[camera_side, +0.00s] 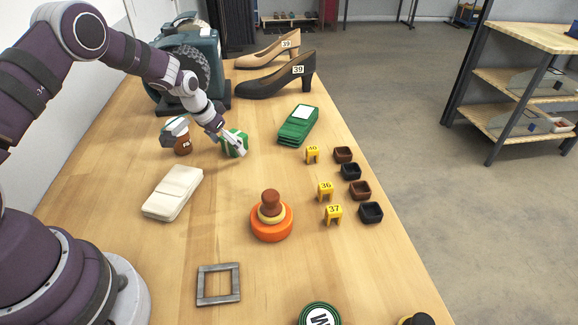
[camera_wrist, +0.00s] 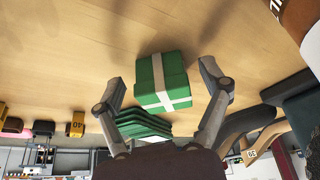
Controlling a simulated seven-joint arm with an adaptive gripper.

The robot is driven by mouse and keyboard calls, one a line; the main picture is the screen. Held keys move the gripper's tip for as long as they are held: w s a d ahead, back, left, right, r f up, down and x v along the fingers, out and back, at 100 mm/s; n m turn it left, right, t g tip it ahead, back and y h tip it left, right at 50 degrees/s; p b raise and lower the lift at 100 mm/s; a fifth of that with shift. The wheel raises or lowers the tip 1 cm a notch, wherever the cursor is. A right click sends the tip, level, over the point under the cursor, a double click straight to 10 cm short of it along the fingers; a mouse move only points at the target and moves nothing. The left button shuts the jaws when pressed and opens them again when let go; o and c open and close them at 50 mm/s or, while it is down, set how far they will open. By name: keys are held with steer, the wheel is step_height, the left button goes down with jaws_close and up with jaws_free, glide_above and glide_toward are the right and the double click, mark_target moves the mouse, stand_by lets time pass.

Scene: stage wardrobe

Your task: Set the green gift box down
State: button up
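The green gift box (camera_side: 234,142) with a white ribbon stands on the wooden table (camera_side: 215,245), left of the flat green stack. In the wrist view the box (camera_wrist: 152,84) appears between my two fingers, with a visible gap on each side. My gripper (camera_side: 240,148) is open and low at the box, partly covering it in the side view. The wrist view also shows the spread fingers of my gripper (camera_wrist: 162,78). The underside of the box is hidden.
A brown bottle-like item (camera_side: 183,146) stands just left of the box. A green stack (camera_side: 298,125) lies to the right. A cream pouch (camera_side: 173,192), an orange stacked piece (camera_side: 271,220) and a grey frame (camera_side: 218,285) lie nearer. Shoes (camera_side: 275,82) stand behind.

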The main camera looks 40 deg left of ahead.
steer(key=v, duration=1.2)
steer(key=s+d+r, duration=0.4)
steer(key=s+d, duration=0.1)
steer(key=s, duration=0.3)
steer(key=s+d+r+t, duration=0.1)
steer(key=s+d+r, duration=0.4)
steer(key=s, duration=0.3)
steer(key=shift+s, duration=0.35)
